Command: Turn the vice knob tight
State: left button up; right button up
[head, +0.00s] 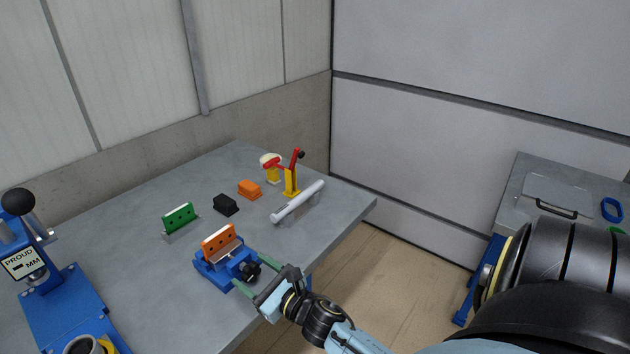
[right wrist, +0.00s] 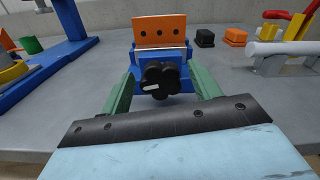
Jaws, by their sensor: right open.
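The blue vice (head: 228,262) sits near the front edge of the grey table, with an orange block (head: 221,240) with dark holes upright in its jaws. Its black lobed knob (head: 251,272) faces my right gripper (head: 252,272). In the right wrist view the knob (right wrist: 160,79) lies between and slightly beyond the two green fingers of the gripper (right wrist: 162,90). The fingers are apart, with a visible gap on each side of the knob. The orange block (right wrist: 160,31) stands behind it. My left gripper is not in view.
A green block (head: 180,217), a black block (head: 226,204) and an orange block (head: 249,189) stand behind the vice. A toggle clamp (head: 291,182) and a silver bar (head: 298,202) are at the right. A blue press (head: 62,305) stands at the left.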

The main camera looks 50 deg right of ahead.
jog(key=shift+n, duration=0.6)
jog(key=s+d+b, duration=0.1)
jog(key=s+b, duration=0.1)
jog(key=s, duration=1.2)
notch_tip(320, 180, down, 26)
jog(key=s+d+m+g+h+b, duration=0.1)
jog(key=m+g+h+b, duration=0.2)
jog(key=m, duration=1.7)
jog(key=g+b, duration=0.3)
jog(key=b, duration=0.3)
jog(key=shift+s+d+f+g, duration=0.15)
jog(key=shift+s+d+g, duration=0.15)
jog(key=shift+d, duration=0.1)
